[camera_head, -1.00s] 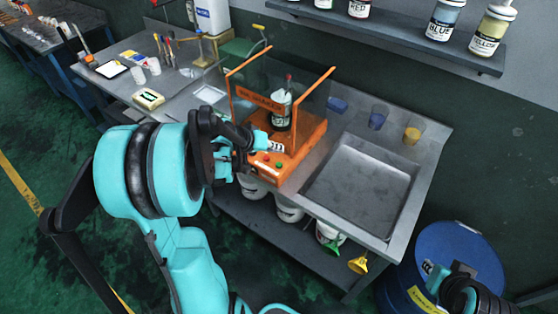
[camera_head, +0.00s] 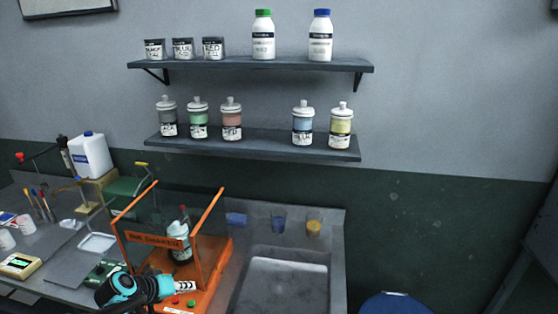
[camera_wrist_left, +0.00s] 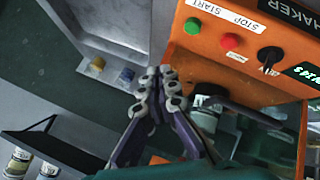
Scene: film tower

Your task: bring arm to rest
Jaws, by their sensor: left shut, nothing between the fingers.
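My left gripper (camera_wrist_left: 160,85) is shut and empty in the left wrist view, its fingertips together in front of the orange shaker's panel. In the head view my left arm's end shows at the bottom, beside the orange shaker (camera_head: 205,290). My right gripper is not in view.
A metal sink (camera_head: 285,285) is right of the shaker, with a blue cup (camera_head: 278,224) and a yellow cup (camera_head: 313,228) behind it. A blue drum (camera_head: 395,303) stands at lower right. Shelves (camera_head: 250,65) of bottles hang above. A scale (camera_head: 20,264) lies at left.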

